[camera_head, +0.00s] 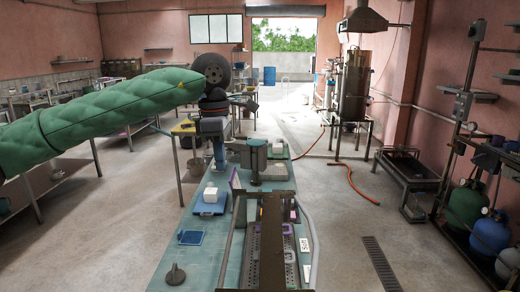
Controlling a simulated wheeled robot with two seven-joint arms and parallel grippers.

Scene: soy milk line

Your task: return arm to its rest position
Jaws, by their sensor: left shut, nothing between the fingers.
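My left arm (110,108) comes in from the left in a green quilted sleeve. It reaches level across the upper left to a dark round wrist joint. My left gripper (218,160) hangs below that joint, pointing down over the far part of the long blue-green table (195,252). Its fingers are small in the picture, shut and empty. No right arm or right gripper is in view.
A white block on a blue tray (209,207), a small blue tray (191,237) and a dark knob-like object (175,274) are on the table. A metal press frame (268,240) fills its near right. Grey-green equipment (257,160) stands close right of my gripper. Floor is open left.

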